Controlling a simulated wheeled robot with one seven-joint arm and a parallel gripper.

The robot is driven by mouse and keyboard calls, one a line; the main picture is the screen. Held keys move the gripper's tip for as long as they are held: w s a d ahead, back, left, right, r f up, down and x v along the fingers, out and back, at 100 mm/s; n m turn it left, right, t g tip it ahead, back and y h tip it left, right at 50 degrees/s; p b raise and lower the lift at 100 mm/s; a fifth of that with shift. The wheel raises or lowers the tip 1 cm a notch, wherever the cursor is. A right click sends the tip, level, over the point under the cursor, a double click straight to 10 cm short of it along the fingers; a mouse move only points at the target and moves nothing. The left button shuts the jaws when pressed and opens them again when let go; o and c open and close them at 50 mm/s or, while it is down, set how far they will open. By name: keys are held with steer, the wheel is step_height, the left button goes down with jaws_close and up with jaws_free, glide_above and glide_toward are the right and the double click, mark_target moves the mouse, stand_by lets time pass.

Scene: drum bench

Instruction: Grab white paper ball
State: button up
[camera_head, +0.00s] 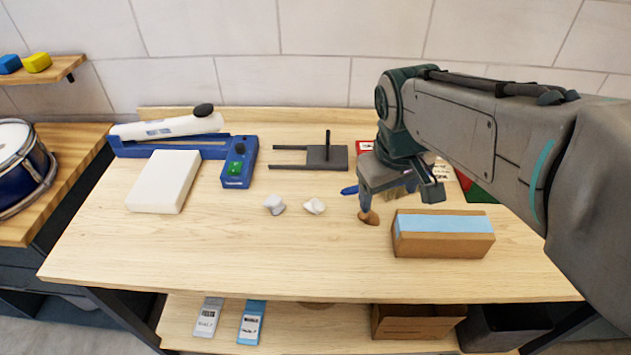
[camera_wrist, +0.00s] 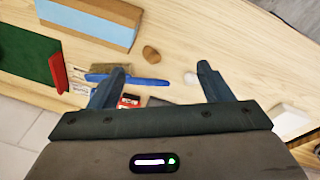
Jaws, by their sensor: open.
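Two small white crumpled lumps lie side by side mid-table in the head view: a greyish-white one (camera_head: 274,204) and a creamier one (camera_head: 314,206). I cannot tell for sure which is the white paper ball. In the wrist view one white lump (camera_wrist: 191,78) shows beside the right finger; the other is not clearly visible. My gripper (camera_head: 400,195) is open and empty, above the table to the right of both lumps. Its two fingers stand wide apart in the wrist view (camera_wrist: 163,68).
A brown lump (camera_head: 369,218) and a blue pen-like object (camera_head: 349,190) lie near my gripper. A cardboard box with a blue top (camera_head: 440,233) stands to the right. A white block (camera_head: 163,181) and a blue device (camera_head: 238,165) are left. The front middle is clear.

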steer(key=w+a+f+n+g+h+b, duration=0.1)
steer(key=w+a+f+n, duration=0.2)
steer(key=w+a+n, duration=0.6)
steer(key=n+g+h+b, duration=0.1)
steer(key=n+h, duration=0.2)
steer(key=n, duration=0.1)
glide_toward(312, 202)
steer(key=x, duration=0.3)
steer(key=shift+w+d+f+p, duration=0.2)
steer(key=shift+w+f+p, duration=0.15)
steer(key=shift+p, duration=0.05)
steer(key=shift+p+x, duration=0.75)
steer(key=shift+x, duration=2)
steer(key=shift+s+a, duration=0.1)
steer(key=shift+s, duration=0.15)
steer(key=shift+c, duration=0.3)
steer(key=c, duration=1)
